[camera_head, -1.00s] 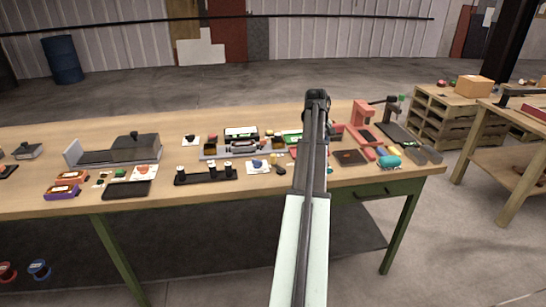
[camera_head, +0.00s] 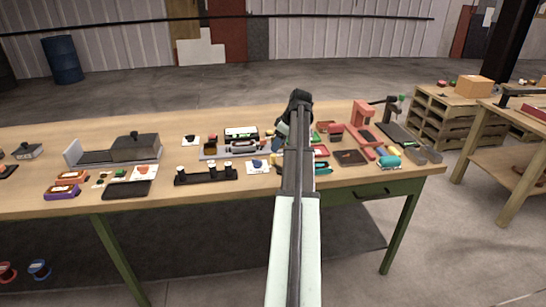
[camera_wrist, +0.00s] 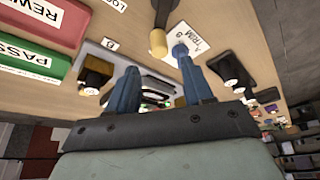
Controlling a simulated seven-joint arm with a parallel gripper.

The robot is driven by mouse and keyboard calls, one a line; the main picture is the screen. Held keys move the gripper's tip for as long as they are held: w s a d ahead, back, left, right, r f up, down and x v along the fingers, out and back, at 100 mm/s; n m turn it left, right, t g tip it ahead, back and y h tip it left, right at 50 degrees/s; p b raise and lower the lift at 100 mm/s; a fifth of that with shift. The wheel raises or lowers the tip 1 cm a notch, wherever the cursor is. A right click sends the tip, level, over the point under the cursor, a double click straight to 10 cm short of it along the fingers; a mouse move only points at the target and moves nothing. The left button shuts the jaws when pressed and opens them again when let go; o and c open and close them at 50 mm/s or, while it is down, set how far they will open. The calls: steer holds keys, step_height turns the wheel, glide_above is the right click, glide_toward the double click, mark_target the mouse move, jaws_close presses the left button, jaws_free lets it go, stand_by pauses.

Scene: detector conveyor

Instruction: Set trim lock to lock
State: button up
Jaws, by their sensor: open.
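A black lever with a yellow tip (camera_wrist: 158,43) is beside the card, just beyond the gap between my fingers. My gripper (camera_wrist: 158,68) is open, with its two blue fingers apart and nothing between them. Its right finger overlaps the blue knob in the picture; I cannot tell whether they touch. In the head view, the card with the blue knob (camera_head: 257,164) is left of my arm. The trim lock's setting is not readable.
A green PASS block (camera_wrist: 28,62) and a red REWORK block (camera_wrist: 50,22) are at the left of the wrist view. A black holder with several white-topped posts (camera_head: 206,176) stands at the bench front. A red press (camera_head: 362,115) stands to the right. Clutter surrounds my gripper.

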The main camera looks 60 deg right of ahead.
mark_target(273, 155)
steer(key=x, duration=0.7)
steer(key=shift+f, duration=0.3)
jaws_close()
